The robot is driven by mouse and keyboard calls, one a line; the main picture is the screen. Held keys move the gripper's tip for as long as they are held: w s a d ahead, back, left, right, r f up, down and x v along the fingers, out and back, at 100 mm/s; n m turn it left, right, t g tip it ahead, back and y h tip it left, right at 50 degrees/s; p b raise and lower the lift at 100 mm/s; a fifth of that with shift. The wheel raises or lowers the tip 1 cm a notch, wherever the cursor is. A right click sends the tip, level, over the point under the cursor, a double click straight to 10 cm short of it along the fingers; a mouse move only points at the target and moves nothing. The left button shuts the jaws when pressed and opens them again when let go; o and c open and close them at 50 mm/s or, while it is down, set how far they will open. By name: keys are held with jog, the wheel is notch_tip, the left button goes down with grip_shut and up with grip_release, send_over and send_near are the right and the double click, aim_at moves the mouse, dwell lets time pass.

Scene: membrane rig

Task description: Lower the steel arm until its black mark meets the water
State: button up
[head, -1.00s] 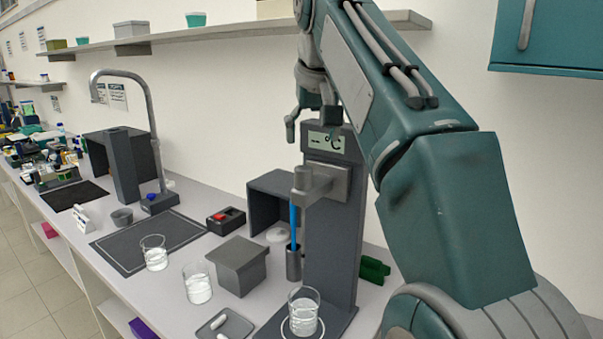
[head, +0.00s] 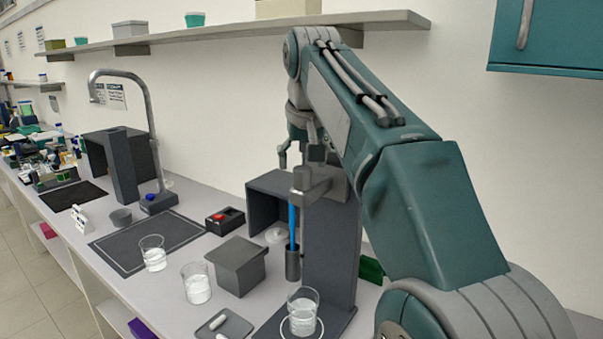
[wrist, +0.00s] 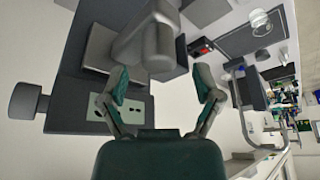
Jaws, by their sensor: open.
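The steel arm (head: 317,187) juts from the dark upright column (head: 328,250), with a short round post at its outer end. A blue rod (head: 292,228) hangs below it, ending in a dark grey cylinder (head: 292,266). A glass beaker of water (head: 303,316) stands on the column's base; the cylinder is above it, clear of the water. I cannot make out the black mark. My gripper (head: 301,158) is open and empty just above the steel arm. In the wrist view my gripper (wrist: 160,76) has its fingers spread, with the steel arm (wrist: 148,45) just beyond them.
Two more beakers (head: 197,288) (head: 152,256), a grey box (head: 236,264) and a small tray (head: 224,326) stand left of the column. A dark open housing (head: 268,190) is behind. A shelf (head: 230,36) runs above. A knob (wrist: 27,102) sticks out beside the column.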

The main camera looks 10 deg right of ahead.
aim_at(302, 236)
jog(key=shift+x, duration=1.65)
grip_shut()
notch_tip(302, 236, down, 15)
jog(key=shift+r, duration=0.1)
grip_release()
